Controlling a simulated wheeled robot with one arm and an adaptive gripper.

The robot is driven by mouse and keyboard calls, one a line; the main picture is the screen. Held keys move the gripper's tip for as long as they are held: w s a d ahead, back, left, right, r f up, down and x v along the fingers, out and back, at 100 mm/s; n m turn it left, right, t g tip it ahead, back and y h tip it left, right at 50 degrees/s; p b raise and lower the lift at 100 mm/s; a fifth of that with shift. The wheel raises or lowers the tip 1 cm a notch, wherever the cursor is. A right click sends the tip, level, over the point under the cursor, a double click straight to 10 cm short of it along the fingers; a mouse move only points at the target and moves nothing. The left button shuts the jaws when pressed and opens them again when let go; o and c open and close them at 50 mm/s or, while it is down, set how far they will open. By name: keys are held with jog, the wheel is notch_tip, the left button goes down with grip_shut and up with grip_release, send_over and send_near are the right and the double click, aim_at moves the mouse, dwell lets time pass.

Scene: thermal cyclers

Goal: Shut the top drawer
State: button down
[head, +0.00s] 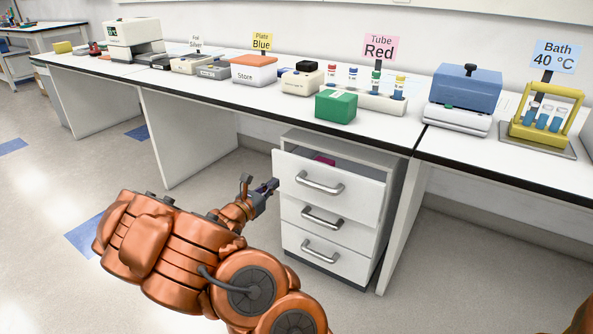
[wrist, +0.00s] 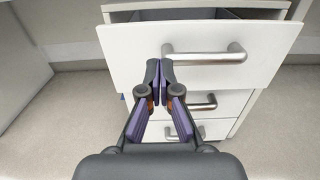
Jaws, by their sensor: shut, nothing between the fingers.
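The top drawer (head: 355,193) of the white cabinet is partly pulled out in the head view, and something pink shows inside it. Its white front also fills the upper part of the wrist view (wrist: 270,45), with a metal bar handle (wrist: 204,57). My gripper (head: 272,186) is at the left edge of the drawer front in the head view. In the wrist view my gripper (wrist: 160,70) is shut and empty, its fingertips in front of the drawer face just left of the handle. I cannot tell whether they touch it.
The middle drawer (head: 310,220) and bottom drawer (head: 310,255) are shut below. The white bench (head: 215,92) above holds a green box (head: 336,106), a tube rack and several devices. Open floor lies to the left.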

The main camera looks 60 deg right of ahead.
aim_at(301, 160)
jog(key=d+b, duration=0.2)
jog(key=d, duration=0.4)
jog(key=d+b, duration=0.1)
jog(key=d, duration=0.5)
jog(key=shift+w+d+f+b, duration=0.15)
jog(key=shift+w+f+b, duration=0.05)
jog(key=shift+b, duration=0.2)
jog(key=shift+w+d+r, duration=0.1)
jog(key=shift+d, duration=0.65)
jog(key=shift+d+r, duration=0.1)
